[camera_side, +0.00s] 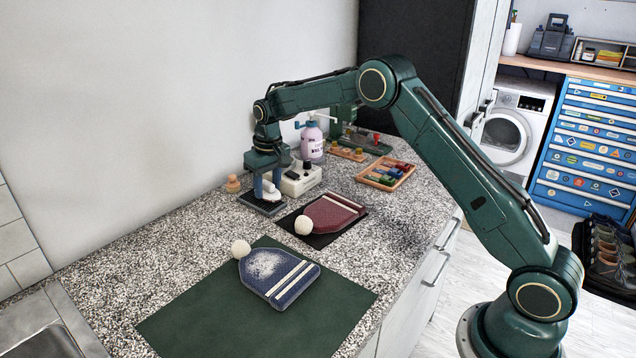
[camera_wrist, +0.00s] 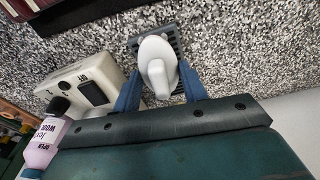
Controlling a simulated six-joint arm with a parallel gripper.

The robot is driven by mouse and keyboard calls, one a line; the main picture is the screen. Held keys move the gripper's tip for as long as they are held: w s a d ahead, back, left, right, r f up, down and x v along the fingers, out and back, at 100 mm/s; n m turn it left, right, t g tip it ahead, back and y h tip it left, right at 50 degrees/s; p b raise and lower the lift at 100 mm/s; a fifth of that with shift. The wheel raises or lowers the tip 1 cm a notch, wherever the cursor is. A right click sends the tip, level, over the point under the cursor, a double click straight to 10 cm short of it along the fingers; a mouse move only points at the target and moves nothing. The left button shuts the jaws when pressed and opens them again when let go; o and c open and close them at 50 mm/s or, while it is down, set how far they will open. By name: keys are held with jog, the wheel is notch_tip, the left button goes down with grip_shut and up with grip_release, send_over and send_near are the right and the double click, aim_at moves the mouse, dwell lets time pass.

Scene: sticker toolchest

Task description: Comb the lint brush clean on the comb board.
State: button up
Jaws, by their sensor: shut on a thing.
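The white lint brush (camera_side: 267,186) is in my gripper (camera_side: 266,188), upright over the dark comb board (camera_side: 262,206) near the wall. In the wrist view, the two blue fingers of my gripper (camera_wrist: 160,90) are shut on the white brush (camera_wrist: 156,54) from both sides. The slotted comb board (camera_wrist: 176,36) shows beneath the brush. The brush's underside is hidden, so I cannot tell whether it touches the board. A blue shield-shaped piece (camera_side: 284,283) with white fuzz and two pale stripes lies on a green mat (camera_side: 205,320).
A dark red piece (camera_side: 333,212) lies on a black mat (camera_side: 316,239). A white box (camera_side: 300,180) stands close beside the comb board, with a pink bottle (camera_side: 311,142) behind. A small wooden peg (camera_side: 233,184) stands at left. A wooden tray (camera_side: 404,177) holds coloured items.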

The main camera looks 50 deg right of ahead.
aim_at(253, 195)
jog(key=shift+f, duration=0.7)
jog(key=shift+w+f, duration=0.55)
jog(key=shift+w, duration=0.1)
jog(key=shift+c, duration=0.3)
jog(key=shift+w, duration=2.3)
jog(key=shift+s, duration=3.05)
jog(key=shift+w, duration=3.05)
jog(key=shift+s+r, duration=0.1)
jog(key=shift+s, duration=2.95)
jog(key=shift+w+r, duration=0.1)
jog(key=shift+r, duration=3.95)
jog(key=shift+f, duration=0.25)
